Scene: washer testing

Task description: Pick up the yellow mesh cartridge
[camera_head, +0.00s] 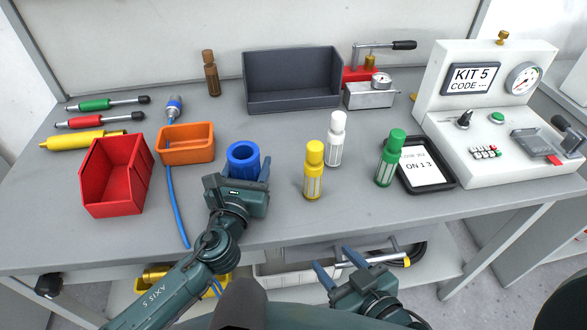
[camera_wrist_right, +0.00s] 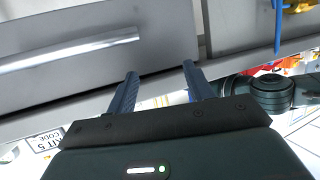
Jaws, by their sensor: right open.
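The yellow mesh cartridge (camera_head: 314,172) stands upright near the front middle of the table in the head view. A white cartridge (camera_head: 337,139) stands just behind it, and a green one (camera_head: 390,158) stands to its right. My right gripper (camera_head: 334,263) is open and empty, low in front of the table edge and well below the yellow cartridge. The right wrist view shows its two fingers (camera_wrist_right: 160,73) apart with nothing between them. My left gripper (camera_head: 245,180) is at a blue hollow cylinder (camera_head: 243,155) left of the yellow cartridge. Its fingers are partly hidden.
A red bin (camera_head: 116,176), an orange bin (camera_head: 186,145) and a dark grey bin (camera_head: 293,81) stand on the table. A drawer front with a bar handle (camera_wrist_right: 70,53) faces my right gripper.

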